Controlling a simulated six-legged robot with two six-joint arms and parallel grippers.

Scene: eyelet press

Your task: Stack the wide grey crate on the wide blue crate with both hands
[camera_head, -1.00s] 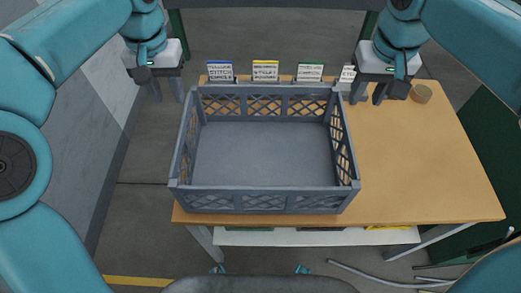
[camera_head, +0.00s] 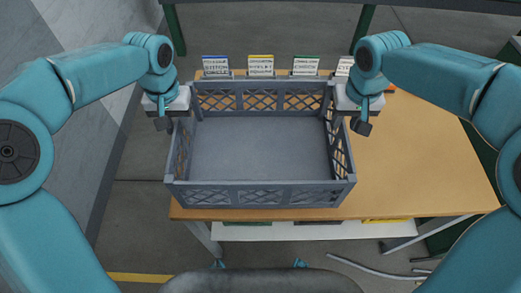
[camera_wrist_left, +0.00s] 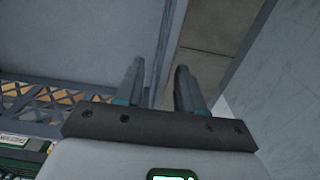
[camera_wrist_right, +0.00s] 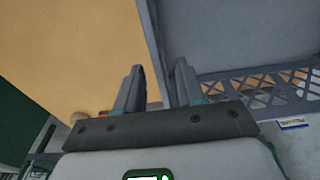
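The wide grey crate (camera_head: 262,195), open-topped with lattice walls and empty, stands upright on the wooden table. My left gripper (camera_head: 166,123) is at the crate's left wall. In the left wrist view its fingers (camera_wrist_left: 158,84) are apart, one on each side of that wall's rim (camera_wrist_left: 166,50). My right gripper (camera_head: 360,126) is at the right wall. In the right wrist view its fingers (camera_wrist_right: 158,86) are apart on either side of the rim (camera_wrist_right: 152,35). Firm contact cannot be told. I see no blue crate in any view.
A white lower shelf (camera_head: 285,232) shows under the front edge. A grey wall (camera_head: 85,75) rises at the left, with floor between.

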